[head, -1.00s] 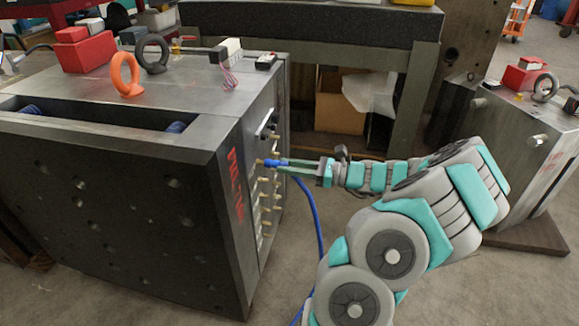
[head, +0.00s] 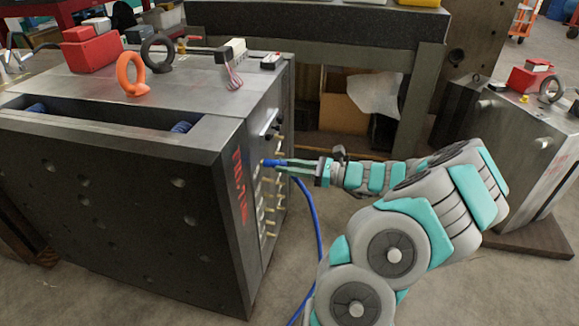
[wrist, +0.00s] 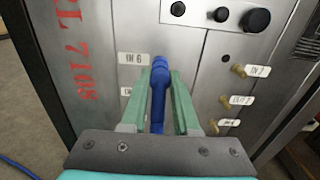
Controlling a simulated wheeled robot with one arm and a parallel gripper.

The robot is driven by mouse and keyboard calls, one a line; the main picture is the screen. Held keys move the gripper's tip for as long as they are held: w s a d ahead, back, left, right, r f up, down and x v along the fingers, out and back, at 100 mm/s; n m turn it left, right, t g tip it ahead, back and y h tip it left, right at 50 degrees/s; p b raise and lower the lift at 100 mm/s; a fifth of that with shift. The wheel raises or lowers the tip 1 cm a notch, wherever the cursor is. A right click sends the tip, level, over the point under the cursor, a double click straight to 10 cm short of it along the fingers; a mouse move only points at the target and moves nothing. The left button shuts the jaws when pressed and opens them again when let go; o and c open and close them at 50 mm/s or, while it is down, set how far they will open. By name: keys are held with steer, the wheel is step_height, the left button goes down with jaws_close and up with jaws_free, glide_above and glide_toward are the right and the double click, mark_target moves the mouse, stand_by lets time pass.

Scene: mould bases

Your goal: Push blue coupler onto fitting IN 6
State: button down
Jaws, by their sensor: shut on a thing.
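The blue coupler (wrist: 158,82) is held between the two green fingers of my gripper (wrist: 160,88), its hose running back between them. In the wrist view its front end is at the block face, just right of the IN 6 label (wrist: 132,59). The fitting beside that label is hidden behind the coupler, so I cannot tell whether the coupler is seated on it. In the head view the coupler (head: 269,162) points left at the fitting column on the mould base (head: 120,215), with my gripper (head: 284,164) behind it.
Brass fittings with labels, such as IN 7 (wrist: 239,71), stand to the right in the wrist view. Black round knobs (wrist: 257,20) sit above. The blue hose (head: 316,222) hangs to the floor. An orange lifting ring (head: 131,76) and red box (head: 92,50) are on top.

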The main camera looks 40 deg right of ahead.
steer(key=shift+w+a, duration=0.1)
steer(key=shift+c, duration=0.9)
jaws_free()
steer(key=v, duration=0.7)
stand_by(0.7)
stand_by(0.5)
